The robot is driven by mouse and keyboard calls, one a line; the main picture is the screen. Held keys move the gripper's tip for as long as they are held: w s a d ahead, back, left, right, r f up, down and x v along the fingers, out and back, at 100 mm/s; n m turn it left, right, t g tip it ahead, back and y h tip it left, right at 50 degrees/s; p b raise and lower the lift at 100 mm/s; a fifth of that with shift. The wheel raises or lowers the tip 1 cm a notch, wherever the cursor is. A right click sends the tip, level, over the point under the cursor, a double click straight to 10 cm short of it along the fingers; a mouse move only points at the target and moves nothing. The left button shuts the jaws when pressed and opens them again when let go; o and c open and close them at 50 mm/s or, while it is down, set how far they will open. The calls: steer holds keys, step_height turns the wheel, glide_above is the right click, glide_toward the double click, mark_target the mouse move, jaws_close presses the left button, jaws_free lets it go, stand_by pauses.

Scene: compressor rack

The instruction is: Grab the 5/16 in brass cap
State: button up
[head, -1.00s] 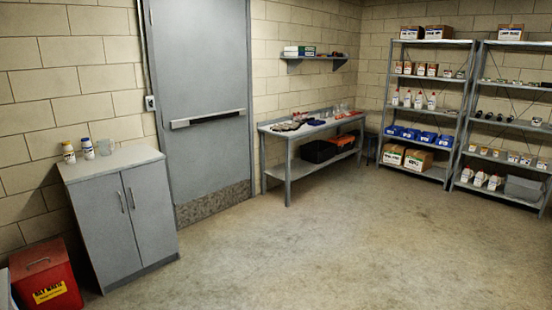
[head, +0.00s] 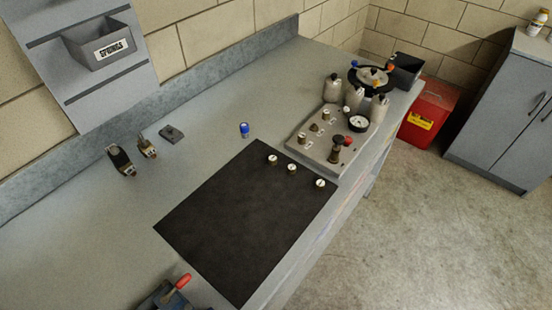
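Three small brass pieces with pale tops stand in a row near the far right edge of a black mat (head: 235,222): a left one (head: 273,160), a middle one (head: 292,168) and a right one (head: 320,184). Several more small brass pieces (head: 314,128) sit on a grey tray (head: 305,152) beyond the mat, with small white labels beside them. The labels are too small to read, so I cannot tell which piece is the 5/16 in brass cap. My gripper is not in view.
The grey workbench (head: 105,235) also holds pale bottles (head: 333,88), a gauge (head: 358,124), a blue-capped item (head: 244,130), two dark-and-brass items (head: 121,160) and a red-handled tool (head: 178,285). A springs bin (head: 100,45) hangs above. The mat's middle is clear.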

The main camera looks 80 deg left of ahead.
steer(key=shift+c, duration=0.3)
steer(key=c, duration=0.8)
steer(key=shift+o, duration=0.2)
